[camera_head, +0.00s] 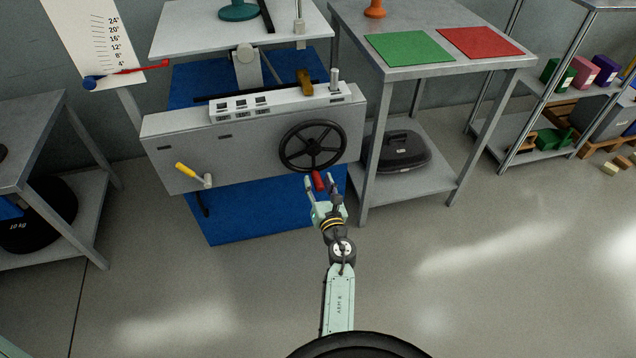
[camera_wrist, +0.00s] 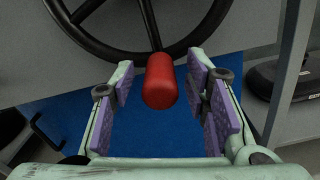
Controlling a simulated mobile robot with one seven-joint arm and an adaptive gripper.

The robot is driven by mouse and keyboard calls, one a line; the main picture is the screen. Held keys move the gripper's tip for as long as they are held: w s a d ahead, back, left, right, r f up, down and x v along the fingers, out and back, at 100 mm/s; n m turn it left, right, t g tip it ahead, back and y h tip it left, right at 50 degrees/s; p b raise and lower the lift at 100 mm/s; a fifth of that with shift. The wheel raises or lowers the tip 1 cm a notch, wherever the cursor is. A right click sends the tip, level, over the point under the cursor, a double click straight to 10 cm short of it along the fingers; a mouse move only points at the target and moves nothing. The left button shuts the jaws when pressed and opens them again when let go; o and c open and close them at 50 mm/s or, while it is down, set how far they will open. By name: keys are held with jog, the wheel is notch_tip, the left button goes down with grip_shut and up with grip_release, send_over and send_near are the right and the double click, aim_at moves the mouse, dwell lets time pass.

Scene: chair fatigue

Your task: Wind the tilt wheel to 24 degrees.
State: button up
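The tilt wheel (camera_head: 289,155) is a black spoked handwheel on the front of a grey machine. A red handle (camera_head: 318,181) sticks out from the bottom of its rim. My gripper (camera_head: 322,186) is at that handle, with its fingers spread to either side. In the wrist view the red handle (camera_wrist: 160,82) lies between the open, purple-padded fingers (camera_wrist: 162,100), with gaps on both sides. A white scale board (camera_head: 97,40) at the upper left is marked from 4° to 24°. Its red pointer (camera_head: 145,69) lies low, near or below the 4° mark.
The grey machine (camera_head: 232,165) also carries a yellow-handled crank (camera_head: 187,170) and a row of switches. A table with green (camera_head: 409,48) and red (camera_head: 480,42) mats stands at right, a black case (camera_head: 398,151) on its lower shelf. The floor in front is clear.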

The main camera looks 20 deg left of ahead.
grip_shut()
dwell(0.3)
dwell(0.4)
